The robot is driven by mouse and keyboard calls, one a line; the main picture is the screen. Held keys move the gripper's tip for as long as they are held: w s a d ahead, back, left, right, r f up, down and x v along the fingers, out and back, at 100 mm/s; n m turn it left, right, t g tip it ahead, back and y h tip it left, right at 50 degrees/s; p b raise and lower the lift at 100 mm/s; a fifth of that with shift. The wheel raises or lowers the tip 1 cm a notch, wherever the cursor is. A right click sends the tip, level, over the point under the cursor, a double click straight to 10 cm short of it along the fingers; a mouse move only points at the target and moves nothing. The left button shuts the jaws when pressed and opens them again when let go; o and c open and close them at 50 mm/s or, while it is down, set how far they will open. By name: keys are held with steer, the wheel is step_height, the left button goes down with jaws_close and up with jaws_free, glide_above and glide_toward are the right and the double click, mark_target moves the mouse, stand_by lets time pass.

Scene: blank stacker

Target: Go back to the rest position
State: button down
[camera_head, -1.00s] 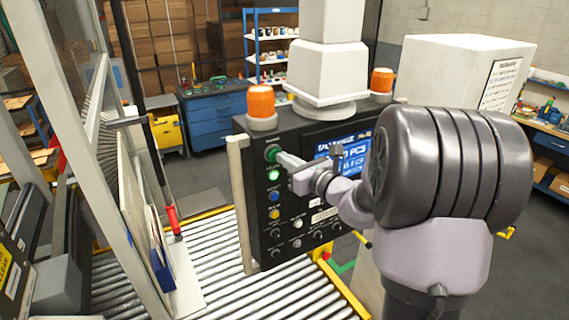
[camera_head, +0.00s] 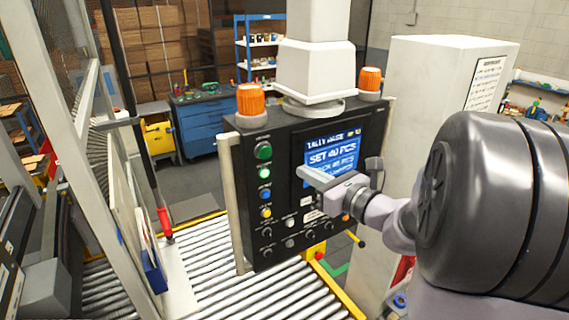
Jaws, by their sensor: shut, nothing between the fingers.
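My gripper (camera_head: 312,177) is shut and empty. It is in front of the lower part of the blue screen (camera_head: 331,153) on the black control panel (camera_head: 283,222), pointing left. A gap to the panel face cannot be judged exactly. The panel's left column of buttons is uncovered: a green button (camera_head: 263,151) at the top, a lit pale green one (camera_head: 264,173) below it, then blue and yellow ones. The screen shows white text, with "SET 40 PCS" partly readable; the gripper hides its lower left corner. My dark arm joint fills the right side.
A roller conveyor (camera_head: 219,286) with yellow edges runs below the panel. A metal frame (camera_head: 80,130) stands on the left, with a red-handled tool (camera_head: 163,222) by it. A white cabinet (camera_head: 425,90) stands behind my arm. Orange beacons (camera_head: 250,98) top the panel.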

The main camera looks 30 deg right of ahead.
steer(key=s+a+f+n+g+y+b, duration=0.2)
steer(key=s+a+f+n+g+b, duration=0.35)
steer(key=a+f+n+b, duration=0.55)
steer(key=s+a+f+n+g+y+b, duration=0.35)
steer(key=s+a+f+n+b, duration=0.45)
steer(key=a+f, duration=0.6)
steer(key=s+d+f+n+g+h+b, duration=0.1)
steer(key=s+f+n+h+b, duration=0.2)
steer(key=s+f+n+b, duration=0.1)
steer(key=s+f+n+g+h+b, duration=0.1)
steer(key=s+f+n+h+b, duration=0.2)
steer(key=f+n+b, duration=0.3)
step_height(320, 180, down, 4)
steer(key=s+b, duration=0.1)
steer(key=b, duration=0.2)
steer(key=shift+s+d+r+n, duration=0.2)
steer(key=shift+s+d+n, duration=0.1)
steer(key=shift+s+d, duration=0.05)
